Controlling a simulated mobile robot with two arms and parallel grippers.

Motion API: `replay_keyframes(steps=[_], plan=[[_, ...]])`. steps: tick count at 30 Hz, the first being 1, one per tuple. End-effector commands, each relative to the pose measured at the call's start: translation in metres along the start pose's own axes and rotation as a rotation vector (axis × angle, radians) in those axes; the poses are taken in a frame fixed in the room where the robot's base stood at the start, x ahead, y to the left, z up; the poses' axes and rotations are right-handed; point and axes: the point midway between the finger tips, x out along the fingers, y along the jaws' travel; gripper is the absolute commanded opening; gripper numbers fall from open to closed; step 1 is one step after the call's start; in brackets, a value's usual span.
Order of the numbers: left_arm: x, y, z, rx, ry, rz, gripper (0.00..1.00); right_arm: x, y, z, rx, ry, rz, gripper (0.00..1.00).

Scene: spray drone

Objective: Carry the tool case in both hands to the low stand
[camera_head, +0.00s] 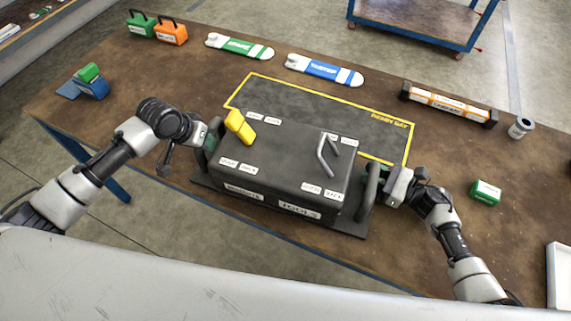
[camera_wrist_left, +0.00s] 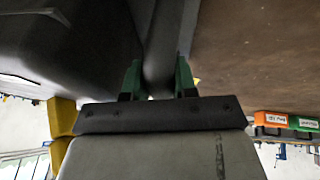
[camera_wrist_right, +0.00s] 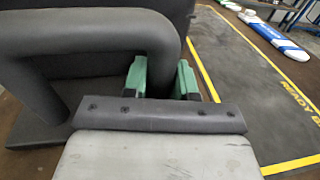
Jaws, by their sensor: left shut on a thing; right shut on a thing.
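My left gripper (camera_head: 208,140) is shut on the case's left handle, whose bar (camera_wrist_left: 160,50) shows between green fingertips in the left wrist view. My right gripper (camera_head: 383,178) is shut on the right handle (camera_head: 367,195); the right wrist view shows this handle (camera_wrist_right: 100,40) between its fingers. I cannot tell whether the case is lifted. No low stand is clearly identifiable.
On the workbench (camera_head: 480,215) are a green case (camera_head: 141,26), an orange case (camera_head: 171,33), green (camera_head: 240,46) and blue (camera_head: 325,70) boards, an orange bar (camera_head: 447,104), a can (camera_head: 520,128) and a green box (camera_head: 486,192). A blue-framed cart (camera_head: 415,20) stands beyond.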

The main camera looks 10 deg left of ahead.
Motion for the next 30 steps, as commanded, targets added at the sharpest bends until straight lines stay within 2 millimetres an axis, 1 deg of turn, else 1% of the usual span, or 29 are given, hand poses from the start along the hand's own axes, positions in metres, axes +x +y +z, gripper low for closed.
replay_keyframes(steps=[7,8,17,23,30], plan=[[0.000,-0.001,0.000,0.001,-0.002,-0.001,0.00,-0.001,-0.001,0.000,0.000,0.001,-0.004,0.00],[-0.004,0.000,-0.004,0.002,0.009,0.000,0.00,0.000,-0.003,0.005,-0.005,-0.008,-0.003,0.00],[-0.009,0.001,-0.006,0.002,0.008,0.000,0.00,0.000,-0.003,0.011,-0.004,-0.008,-0.003,0.00],[-0.020,0.003,-0.010,0.003,0.008,-0.001,0.00,0.000,-0.003,0.023,-0.005,-0.008,-0.004,0.00],[-0.037,0.007,-0.017,0.003,0.008,-0.001,0.00,0.000,-0.003,0.042,-0.005,-0.007,-0.004,0.00]])
